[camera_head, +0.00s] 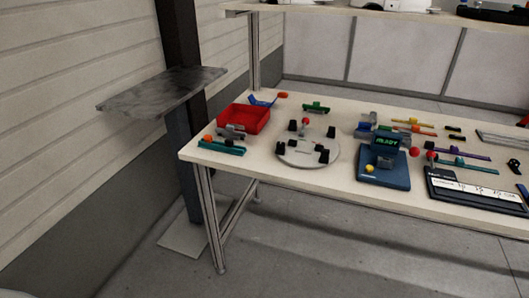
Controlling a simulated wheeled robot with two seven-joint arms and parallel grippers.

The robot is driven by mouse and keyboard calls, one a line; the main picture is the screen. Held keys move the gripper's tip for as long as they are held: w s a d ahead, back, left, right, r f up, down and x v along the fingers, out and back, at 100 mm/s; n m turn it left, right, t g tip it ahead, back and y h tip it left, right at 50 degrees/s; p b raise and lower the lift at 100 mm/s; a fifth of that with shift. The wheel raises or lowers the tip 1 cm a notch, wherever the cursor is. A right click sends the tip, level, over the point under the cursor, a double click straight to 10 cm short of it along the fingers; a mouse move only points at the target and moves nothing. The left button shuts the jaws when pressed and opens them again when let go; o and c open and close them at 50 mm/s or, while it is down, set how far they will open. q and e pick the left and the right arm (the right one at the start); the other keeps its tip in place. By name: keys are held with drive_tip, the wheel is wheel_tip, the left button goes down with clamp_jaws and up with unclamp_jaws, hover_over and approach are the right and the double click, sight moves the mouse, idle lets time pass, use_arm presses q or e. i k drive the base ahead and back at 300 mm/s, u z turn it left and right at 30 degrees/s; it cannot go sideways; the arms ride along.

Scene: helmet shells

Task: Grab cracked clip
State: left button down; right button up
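I cannot tell any clip as cracked at this size. Several small coloured pieces that may be clips lie on the workbench (330,195). A teal piece (222,148) lies at the near left corner, with a grey piece (232,133) just behind it. A green piece (316,109) lies behind the round grey fixture (296,157), which carries black blocks and a red ball. A blue piece (262,101) lies behind the red bin (243,119). Yellow, orange and purple long pieces (467,166) lie at the right. Neither of my grippers is in view.
A blue device (383,178) with a green "READY" display stands right of the fixture. A dark board (480,190) with a white label lies further right. A shelf (400,16) spans above the bench. A grey plate on a post (160,92) stands left. Floor in front is clear.

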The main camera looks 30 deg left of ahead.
sight(280, 145)
drive_tip(key=u, duration=0.5)
drive_tip(key=k, duration=1.15)
drive_tip(key=u, duration=1.15)
drive_tip(key=i, duration=2.2)
drive_tip(key=z, duration=0.85)
